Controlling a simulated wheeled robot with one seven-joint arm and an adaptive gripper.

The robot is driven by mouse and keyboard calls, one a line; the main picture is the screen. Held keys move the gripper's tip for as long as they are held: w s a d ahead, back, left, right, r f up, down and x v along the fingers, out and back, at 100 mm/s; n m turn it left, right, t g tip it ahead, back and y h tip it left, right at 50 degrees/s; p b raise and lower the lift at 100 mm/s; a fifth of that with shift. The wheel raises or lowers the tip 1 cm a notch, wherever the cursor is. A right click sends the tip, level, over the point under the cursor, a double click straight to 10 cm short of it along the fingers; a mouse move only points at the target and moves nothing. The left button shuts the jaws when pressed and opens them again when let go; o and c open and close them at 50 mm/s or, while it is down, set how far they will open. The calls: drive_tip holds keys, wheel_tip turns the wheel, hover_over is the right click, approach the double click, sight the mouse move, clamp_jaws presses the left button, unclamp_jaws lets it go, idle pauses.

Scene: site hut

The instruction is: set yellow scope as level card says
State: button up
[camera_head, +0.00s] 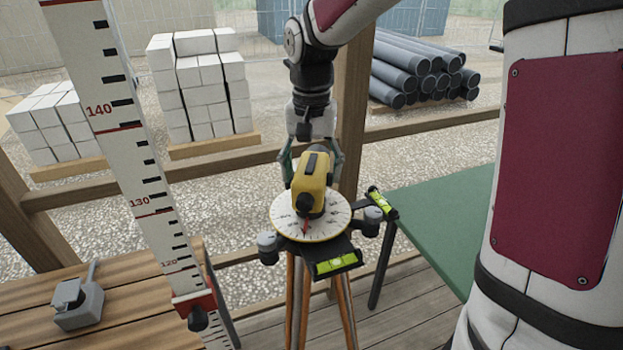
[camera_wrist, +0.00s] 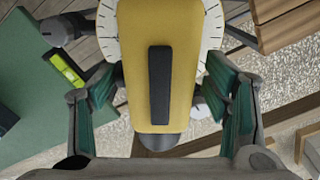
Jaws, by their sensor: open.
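The yellow scope (camera_head: 311,185) sits on a white graduated dial (camera_head: 312,217) on top of a tripod (camera_head: 297,300). A red pointer under the scope lies near the dial's front edge. In the wrist view the scope's yellow top (camera_wrist: 184,75) with its dark strip fills the middle. My gripper (camera_head: 311,165) is behind the scope. Its green-padded fingers also show in the wrist view (camera_wrist: 160,92), open, one on each side of the scope's rear with gaps between. No level card can be made out in either view.
Green-yellow bubble vials (camera_head: 336,263) sit at the tripod head's front and right. A tall graduated staff (camera_head: 139,165) with a red clamp stands left. A wooden bench (camera_head: 130,305) holds a grey device (camera_head: 77,303). A green tabletop (camera_head: 440,222) lies right. Wooden rails run behind.

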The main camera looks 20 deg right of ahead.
wheel_tip(320, 180, up, 9)
drive_tip(key=shift+f, duration=0.15)
drive_tip(key=shift+r, duration=0.25)
drive_tip(key=shift+s+r, duration=0.1)
drive_tip(key=shift+s, duration=0.15)
drive_tip(key=s+n+t, duration=0.5)
drive_tip(key=s+n, duration=0.1)
drive_tip(key=s, duration=1.5)
drive_tip(key=shift+s+a+t, duration=0.15)
drive_tip(key=shift+a+t, duration=0.05)
drive_tip(key=shift+t, duration=0.1)
